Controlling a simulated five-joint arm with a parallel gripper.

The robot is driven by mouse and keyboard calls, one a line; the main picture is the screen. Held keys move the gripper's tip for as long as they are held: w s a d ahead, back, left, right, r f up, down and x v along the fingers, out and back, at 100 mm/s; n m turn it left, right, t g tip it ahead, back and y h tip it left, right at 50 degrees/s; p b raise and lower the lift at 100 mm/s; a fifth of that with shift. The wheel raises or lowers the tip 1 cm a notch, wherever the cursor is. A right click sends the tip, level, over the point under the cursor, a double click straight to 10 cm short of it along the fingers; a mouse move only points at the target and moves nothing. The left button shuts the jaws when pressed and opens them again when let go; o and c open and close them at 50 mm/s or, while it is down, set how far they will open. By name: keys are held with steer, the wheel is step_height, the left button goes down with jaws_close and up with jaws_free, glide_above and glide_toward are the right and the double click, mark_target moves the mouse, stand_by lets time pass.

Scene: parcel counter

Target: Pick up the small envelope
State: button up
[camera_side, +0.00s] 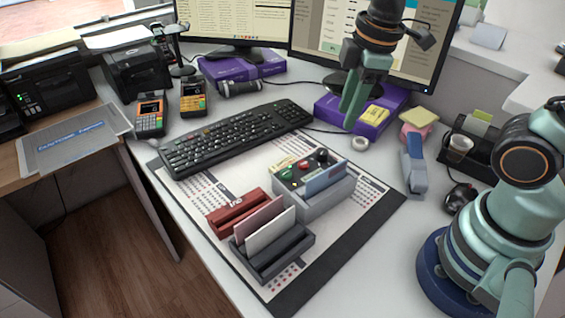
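Two upright envelopes stand in a dark grey slotted holder (274,265) on the desk mat. I cannot tell for sure which is the small envelope. A bluish envelope or card (326,178) stands in a grey box to the upper right. My gripper (350,122) hangs fingers down above the far part of the desk, well away from the holder and in front of the right monitor. Its fingers look close together from this side, and nothing shows between them.
A red holder (238,212) sits close beside the grey one. The grey box (318,198) carries stamps or knobs. A keyboard (235,135), purple boxes (398,98), a blue stapler (414,165) and a tape roll (359,143) surround the mat. The mat's near right area is clear.

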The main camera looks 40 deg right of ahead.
step_height(320, 180, down, 2)
steer(key=a+n+g, duration=0.2)
steer(key=a+n, duration=0.1)
steer(key=n, duration=0.3)
glide_above(328, 172)
step_height(328, 172, down, 6)
steer(key=f, duration=0.1)
steer(key=shift+n, duration=0.3)
steer(key=shift+d+f, duration=0.1)
steer(key=shift+f, duration=2.75)
steer(key=shift+w, duration=0.1)
jaws_close()
